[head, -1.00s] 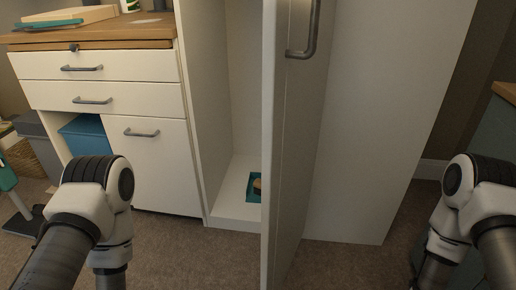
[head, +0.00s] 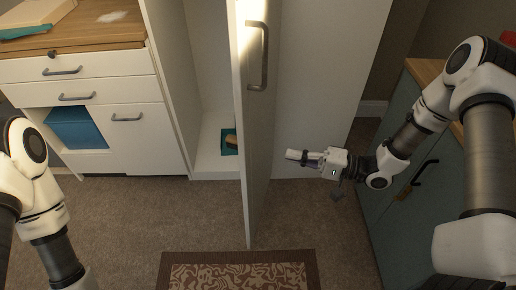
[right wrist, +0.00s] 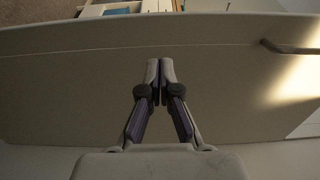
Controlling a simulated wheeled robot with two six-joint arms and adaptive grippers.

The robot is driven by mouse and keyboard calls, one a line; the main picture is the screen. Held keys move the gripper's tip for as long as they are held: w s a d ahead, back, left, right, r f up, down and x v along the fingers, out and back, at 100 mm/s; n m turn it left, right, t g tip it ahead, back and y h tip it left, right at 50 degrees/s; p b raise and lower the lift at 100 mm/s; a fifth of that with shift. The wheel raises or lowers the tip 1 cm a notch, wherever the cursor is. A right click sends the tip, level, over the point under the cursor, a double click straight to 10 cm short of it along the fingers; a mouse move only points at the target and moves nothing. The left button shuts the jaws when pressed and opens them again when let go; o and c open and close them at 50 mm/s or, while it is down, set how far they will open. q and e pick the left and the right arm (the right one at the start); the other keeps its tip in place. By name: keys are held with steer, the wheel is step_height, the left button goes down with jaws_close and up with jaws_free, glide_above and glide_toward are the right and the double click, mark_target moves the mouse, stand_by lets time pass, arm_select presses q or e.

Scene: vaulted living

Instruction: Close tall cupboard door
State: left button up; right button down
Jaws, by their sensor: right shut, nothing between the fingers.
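The tall cupboard door (head: 259,150) stands wide open in the head view, seen nearly edge-on, with a grey bar handle (head: 257,55) on its upper part. The tall cupboard (head: 205,95) behind it is open, with a teal item on its floor. My right gripper (head: 290,155) is shut and empty, to the right of the door and pointing at its face. In the right wrist view the shut fingertips (right wrist: 160,64) are in front of the door's face (right wrist: 75,85); whether they touch it I cannot tell. My left gripper is out of view; only its arm shows at the left.
A white drawer unit (head: 125,150) with a wooden top stands left of the cupboard. A blue-grey cabinet (head: 405,175) with a wooden top stands at the right, close to my right arm. A patterned rug (head: 240,257) lies on the carpet in front.

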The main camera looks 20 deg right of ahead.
mark_target(248, 148)
steer(key=b+x, duration=0.1)
steer(key=x, duration=0.8)
steer(key=shift+w+a, duration=0.1)
steer(key=shift+a, duration=0.1)
steer(key=shift+w+a, duration=0.1)
steer(key=shift+a, duration=0.05)
